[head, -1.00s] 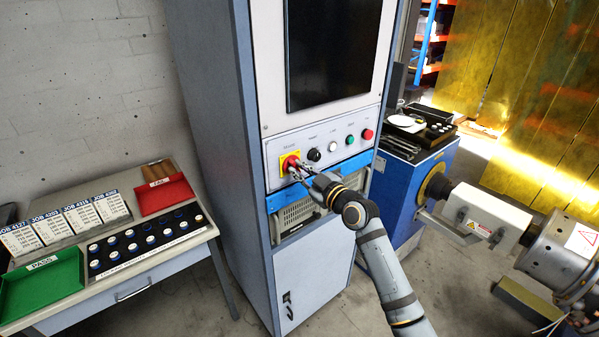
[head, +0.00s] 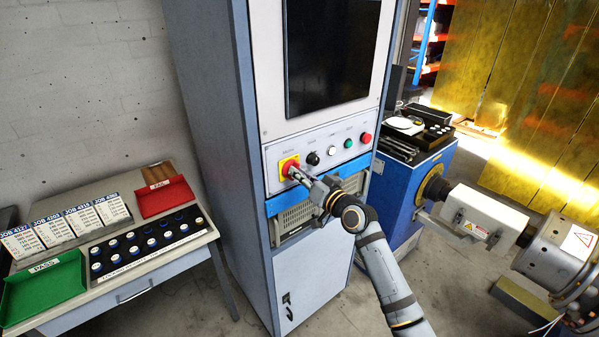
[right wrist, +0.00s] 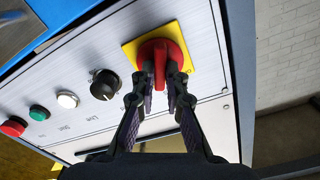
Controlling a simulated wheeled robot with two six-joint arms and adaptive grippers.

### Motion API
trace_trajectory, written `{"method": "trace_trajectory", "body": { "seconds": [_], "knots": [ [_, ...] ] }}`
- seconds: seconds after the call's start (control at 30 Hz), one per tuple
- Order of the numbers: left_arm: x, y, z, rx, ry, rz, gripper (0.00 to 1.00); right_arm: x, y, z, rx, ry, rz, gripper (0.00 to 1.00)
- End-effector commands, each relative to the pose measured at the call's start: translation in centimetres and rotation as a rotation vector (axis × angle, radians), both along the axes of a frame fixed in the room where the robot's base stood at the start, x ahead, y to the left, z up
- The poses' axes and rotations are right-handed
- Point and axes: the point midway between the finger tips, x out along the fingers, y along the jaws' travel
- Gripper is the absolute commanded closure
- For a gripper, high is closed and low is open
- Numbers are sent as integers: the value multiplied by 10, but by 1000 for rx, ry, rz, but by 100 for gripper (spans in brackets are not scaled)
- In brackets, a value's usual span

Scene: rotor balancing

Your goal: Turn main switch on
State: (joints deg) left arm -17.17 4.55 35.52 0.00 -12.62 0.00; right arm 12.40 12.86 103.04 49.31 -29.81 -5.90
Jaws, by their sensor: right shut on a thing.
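The main switch is a red rotary knob (right wrist: 161,58) on a yellow square plate (right wrist: 129,52), at the left end of the cabinet's control panel. In the head view the red knob and its yellow plate (head: 284,163) show at the tip of my right arm. My right gripper (right wrist: 165,85) is shut on the red knob's raised handle, one finger on each side of it. In the head view my right gripper (head: 299,175) partly covers the knob. My left gripper is not in view.
The panel also carries a black knob (head: 313,158), a white button (head: 331,151), a green button (head: 348,143) and a red button (head: 366,138). A dark screen (head: 330,50) is above. A tray table (head: 120,285) stands left; a blue machine (head: 405,205) stands right.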

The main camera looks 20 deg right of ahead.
Motion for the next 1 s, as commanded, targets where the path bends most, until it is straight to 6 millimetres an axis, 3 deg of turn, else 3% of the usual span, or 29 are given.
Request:
{"method": "trace_trajectory", "body": {
  "seconds": [0.5, 1.0],
  "knots": [
    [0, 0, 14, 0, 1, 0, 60, 0, 0, -3, 285, 111, 0, 100],
    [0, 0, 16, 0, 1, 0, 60, 0, 0, -4, 331, 128, 1, 100]
  ]
}}
